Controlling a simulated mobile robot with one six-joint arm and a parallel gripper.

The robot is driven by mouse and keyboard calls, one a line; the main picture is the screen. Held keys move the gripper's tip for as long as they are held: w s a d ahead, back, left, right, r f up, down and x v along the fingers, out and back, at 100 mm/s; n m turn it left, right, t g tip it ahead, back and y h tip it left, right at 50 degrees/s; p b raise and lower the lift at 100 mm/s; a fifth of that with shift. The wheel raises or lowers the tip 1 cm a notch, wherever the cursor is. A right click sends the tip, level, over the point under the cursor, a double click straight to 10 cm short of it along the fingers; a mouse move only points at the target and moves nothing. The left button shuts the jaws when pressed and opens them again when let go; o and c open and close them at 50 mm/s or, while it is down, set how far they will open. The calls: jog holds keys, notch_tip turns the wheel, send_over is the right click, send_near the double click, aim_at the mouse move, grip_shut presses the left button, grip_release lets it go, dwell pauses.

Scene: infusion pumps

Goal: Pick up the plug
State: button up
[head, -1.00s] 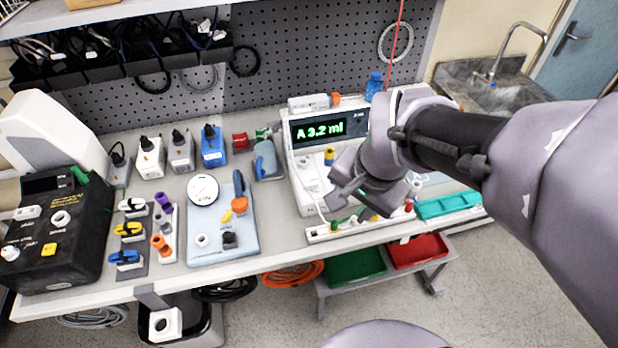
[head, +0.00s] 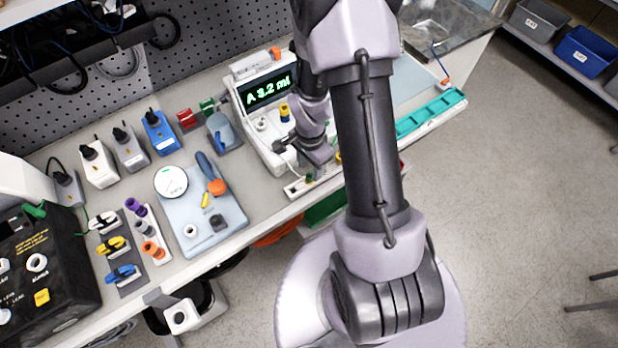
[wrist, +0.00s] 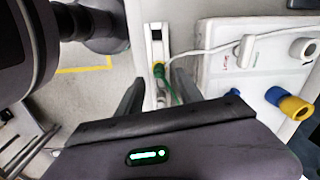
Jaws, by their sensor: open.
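My gripper (wrist: 156,92) is open, one finger on each side of the strip, with nothing held. The plug lies between and just beyond the fingertips; I cannot tell the height gap. In the head view my gripper (head: 294,160) is low over the strip (head: 298,187) at the front of the pump, and my arm hides much of that area. A white cord (wrist: 205,50) crosses from the strip to the pump.
The pump (head: 258,125), reading "A 3.2 ml", stands close beside my gripper; its blue and yellow knob (wrist: 290,103) sticks out. A teal tray (head: 430,112) lies to the right. A blue-grey board (head: 190,240) with a gauge lies left. Open floor is at right.

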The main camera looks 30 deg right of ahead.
aim_at(309, 175)
notch_tip(309, 175, down, 4)
jog(key=shift+a+r, duration=0.1)
jog(key=shift+r, duration=0.15)
grip_shut()
jog(key=shift+r, duration=0.2)
